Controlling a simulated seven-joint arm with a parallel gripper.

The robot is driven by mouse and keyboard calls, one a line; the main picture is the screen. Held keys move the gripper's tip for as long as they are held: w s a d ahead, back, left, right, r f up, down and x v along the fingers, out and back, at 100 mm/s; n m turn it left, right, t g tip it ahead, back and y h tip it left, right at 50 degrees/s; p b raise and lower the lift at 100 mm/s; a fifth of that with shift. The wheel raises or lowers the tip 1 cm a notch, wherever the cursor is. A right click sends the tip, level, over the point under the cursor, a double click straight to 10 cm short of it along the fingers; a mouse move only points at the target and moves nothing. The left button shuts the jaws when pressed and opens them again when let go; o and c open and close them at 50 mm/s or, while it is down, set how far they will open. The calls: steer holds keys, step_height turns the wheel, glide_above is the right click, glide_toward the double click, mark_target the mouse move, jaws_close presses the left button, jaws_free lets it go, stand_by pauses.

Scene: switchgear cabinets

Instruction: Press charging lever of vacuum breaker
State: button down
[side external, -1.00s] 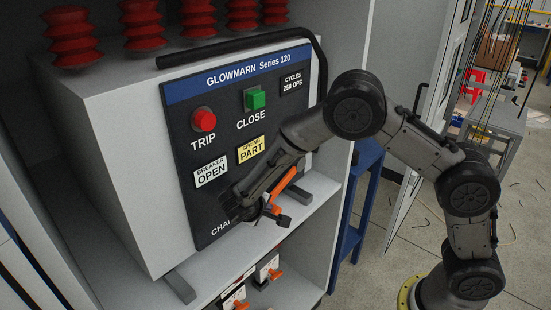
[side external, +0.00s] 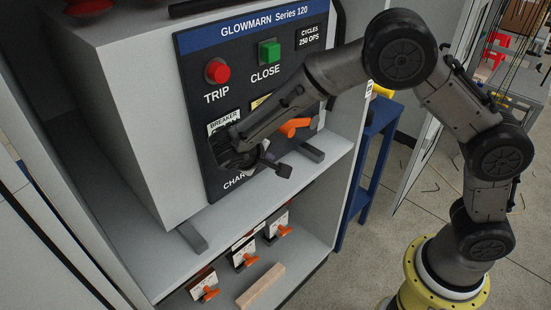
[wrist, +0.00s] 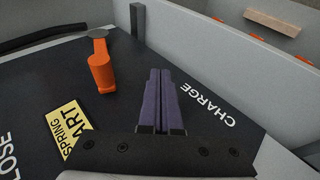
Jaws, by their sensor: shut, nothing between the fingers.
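The breaker's black front panel (side external: 200,90) faces the arm. The charging lever has an orange handle (side external: 295,127) sticking out on the lower right of the panel, partly hidden behind my arm. In the wrist view the orange handle (wrist: 101,65) lies left of my fingers, with a gap between them. My gripper (wrist: 167,75) has its purple fingers together and empty, pointing along the panel beside the CHARGE label (wrist: 208,105). In the side view my gripper (side external: 232,155) is low on the panel, over part of the labels; its fingertips are hard to make out.
A red TRIP button (side external: 217,71) and a green CLOSE button (side external: 269,52) are higher on the panel. A yellow SPRING label reading PART (wrist: 67,128) is near the gripper. Small orange-handled switches (side external: 243,256) and a wooden block (side external: 260,285) are on the lower shelf.

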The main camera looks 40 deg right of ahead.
steer(key=v, duration=0.6)
steer(key=c, duration=1.6)
jaws_free()
steer(key=shift+d+r, duration=0.1)
steer(key=shift+r, duration=0.05)
